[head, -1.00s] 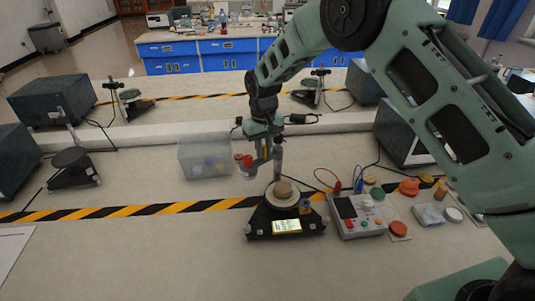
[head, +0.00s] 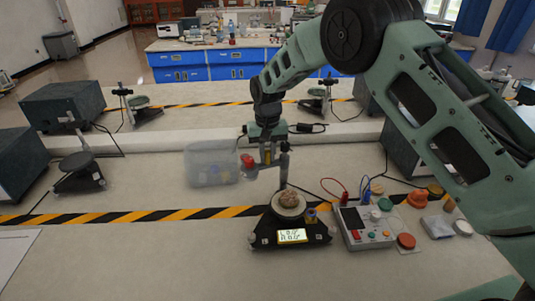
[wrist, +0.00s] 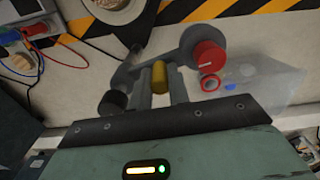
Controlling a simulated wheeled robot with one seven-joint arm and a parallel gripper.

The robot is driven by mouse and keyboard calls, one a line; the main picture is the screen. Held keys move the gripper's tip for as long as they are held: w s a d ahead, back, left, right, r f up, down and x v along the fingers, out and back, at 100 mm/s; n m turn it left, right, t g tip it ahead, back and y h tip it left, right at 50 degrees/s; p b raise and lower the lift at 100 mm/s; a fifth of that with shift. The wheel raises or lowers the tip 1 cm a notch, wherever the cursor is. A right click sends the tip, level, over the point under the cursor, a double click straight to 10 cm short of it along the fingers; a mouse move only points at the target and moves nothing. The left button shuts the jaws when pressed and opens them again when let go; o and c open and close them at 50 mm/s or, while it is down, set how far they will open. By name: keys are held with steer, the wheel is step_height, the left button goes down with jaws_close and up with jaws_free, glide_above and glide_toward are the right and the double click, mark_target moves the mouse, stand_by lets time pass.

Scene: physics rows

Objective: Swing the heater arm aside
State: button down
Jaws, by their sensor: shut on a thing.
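The heater arm (wrist: 135,73) is a grey bar with a round grey head and red knob (wrist: 209,53) at one end. A yellow grip (wrist: 159,77) stands on it. My gripper (wrist: 163,88) is shut on the yellow grip, one finger on each side. In the head view, my gripper (head: 267,157) and the red knob (head: 247,161) are behind and left of the dish. A dark post (head: 284,170) stands behind the dish. The pale dish (head: 289,207) holds a brown lump (head: 289,199) on a black stand (head: 262,234) with a lit display. The head is clear of the dish.
A clear bin (head: 212,163) with coloured items stands close to the left of the heater head. A control box (head: 365,228) with red and blue leads is right of the stand. Several coloured discs lie beyond it.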

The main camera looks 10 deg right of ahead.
steer(key=shift+w+r, duration=0.1)
steer(key=c, duration=1.3)
jaws_free()
step_height(320, 180, up, 17)
steer(key=b, duration=0.3)
steer(key=shift+r, duration=0.15)
steer(key=s+a+f+n+y, duration=0.1)
steer(key=s+a+n, duration=0.15)
steer(key=s, duration=0.95)
steer(key=s+a+n, duration=0.2)
steer(key=s+a, duration=0.1)
steer(key=s, duration=1)
steer(key=s+d+f+n, duration=0.1)
steer(key=s+d+f, duration=0.1)
steer(key=s, duration=0.3)
steer(key=s+d+f+n, duration=0.1)
steer(key=s+d, duration=0.1)
steer(key=s, duration=0.4)
steer(key=s+d+f+n, duration=0.1)
steer(key=s+d+f, duration=0.1)
steer(key=s, duration=0.4)
steer(key=shift+s+d+f+n, duration=0.25)
steer(key=shift+d+f, duration=0.05)
steer(key=shift+f, duration=0.05)
